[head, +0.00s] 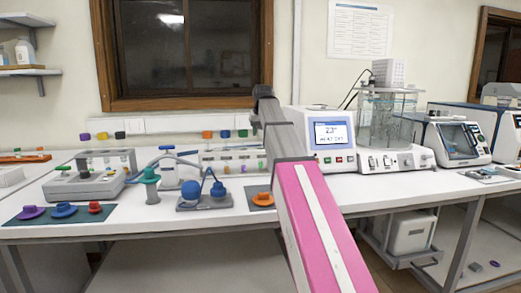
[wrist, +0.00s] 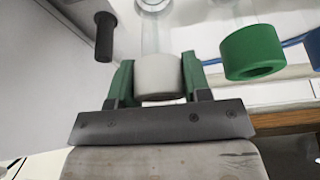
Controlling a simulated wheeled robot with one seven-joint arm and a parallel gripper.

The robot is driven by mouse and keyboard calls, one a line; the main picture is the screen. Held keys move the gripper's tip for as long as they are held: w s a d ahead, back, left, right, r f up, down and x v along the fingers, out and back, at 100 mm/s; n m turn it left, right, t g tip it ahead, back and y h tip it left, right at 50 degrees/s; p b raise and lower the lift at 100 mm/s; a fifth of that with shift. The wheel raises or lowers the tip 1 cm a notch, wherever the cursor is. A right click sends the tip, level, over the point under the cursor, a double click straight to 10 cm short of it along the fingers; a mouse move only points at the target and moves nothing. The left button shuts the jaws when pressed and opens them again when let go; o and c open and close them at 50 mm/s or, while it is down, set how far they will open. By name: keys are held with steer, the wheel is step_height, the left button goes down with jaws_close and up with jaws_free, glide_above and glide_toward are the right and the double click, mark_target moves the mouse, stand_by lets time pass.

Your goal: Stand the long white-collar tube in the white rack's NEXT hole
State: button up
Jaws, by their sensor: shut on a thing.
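In the wrist view my gripper (wrist: 158,82) has its two green fingers closed on the white collar (wrist: 158,76) of a long tube. The clear glass tube (wrist: 150,35) runs from the collar toward the top of the picture. Another pale, blurred round part shows at the top edge beyond it. In the head view my arm reaches to the back of the bench, and it hides the gripper and held tube. A white rack-like stand (head: 225,157) with coloured collars is beside my arm. I cannot tell which of its holes are free.
A green collar (wrist: 253,52) is close right of the held collar, with a blue one (wrist: 315,47) beyond. A dark rod (wrist: 105,37) is at left. On the bench are a heating unit (head: 331,133), a glass bath (head: 388,118) and a blue-ball stand (head: 205,200).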

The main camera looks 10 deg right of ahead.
steer(key=shift+f, duration=0.6)
steer(key=o, duration=1.2)
steer(key=shift+o, duration=0.2)
steer(key=shift+r, duration=0.1)
steer(key=v, duration=1)
steer(key=shift+s+r, duration=0.25)
